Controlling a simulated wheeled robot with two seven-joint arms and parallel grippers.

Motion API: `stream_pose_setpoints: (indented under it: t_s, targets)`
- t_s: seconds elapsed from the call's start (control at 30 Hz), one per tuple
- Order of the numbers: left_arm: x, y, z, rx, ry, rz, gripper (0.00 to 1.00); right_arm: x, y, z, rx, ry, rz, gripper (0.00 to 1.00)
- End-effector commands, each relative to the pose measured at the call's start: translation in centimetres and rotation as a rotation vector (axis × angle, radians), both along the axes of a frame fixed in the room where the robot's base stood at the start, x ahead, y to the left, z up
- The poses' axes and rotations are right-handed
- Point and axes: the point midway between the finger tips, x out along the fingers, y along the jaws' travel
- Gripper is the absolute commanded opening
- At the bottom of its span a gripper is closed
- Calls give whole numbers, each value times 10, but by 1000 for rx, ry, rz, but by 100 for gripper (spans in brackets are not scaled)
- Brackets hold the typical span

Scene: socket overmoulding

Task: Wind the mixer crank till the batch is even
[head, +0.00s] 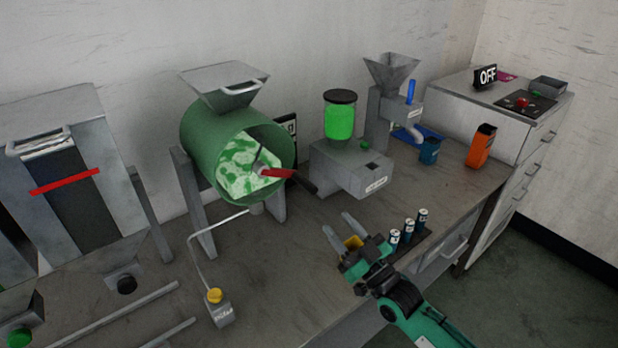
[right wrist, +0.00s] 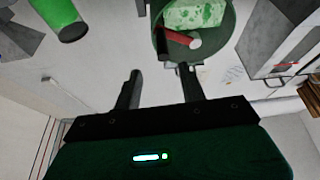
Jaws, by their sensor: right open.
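The mixer is a green drum (head: 212,128) on grey legs, with a hopper lid on top. Its window shows a batch (head: 238,165) patchy in green and white. The crank (head: 284,174) has a red arm and a dark handle pointing to the lower right. In the right wrist view the drum (right wrist: 228,35) and crank (right wrist: 178,35) are at the top, with the dark handle beyond the fingertips. My right gripper (head: 339,228) is open and empty, in front of and below the crank, apart from it. In the right wrist view its fingers (right wrist: 160,80) are spread. My left gripper is not in view.
A grey dispenser with a green jar (head: 340,118) stands right of the drum. A small box with a yellow button (head: 215,296) sits in front, wired to the mixer. Several small bottles (head: 408,232) stand beside my right gripper. An orange container (head: 481,146) is at the back right.

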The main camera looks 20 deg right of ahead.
Motion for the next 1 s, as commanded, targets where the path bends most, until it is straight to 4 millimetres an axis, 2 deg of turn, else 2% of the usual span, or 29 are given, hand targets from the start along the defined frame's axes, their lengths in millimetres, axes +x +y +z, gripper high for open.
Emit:
stream_pose_setpoints:
  t_s: [0.17, 0.4, 0.8, 1.0]
  targets:
    - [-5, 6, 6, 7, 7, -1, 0, 10, 6, 8, -7, -9, -1, 41]
    - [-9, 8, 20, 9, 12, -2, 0, 45, 19, 25, -4, -8, -1, 41]
    - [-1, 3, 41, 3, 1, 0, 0, 103, 42, 49, -5, -6, -1, 41]
    - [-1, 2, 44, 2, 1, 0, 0, 115, 47, 53, -4, -5, -1, 41]
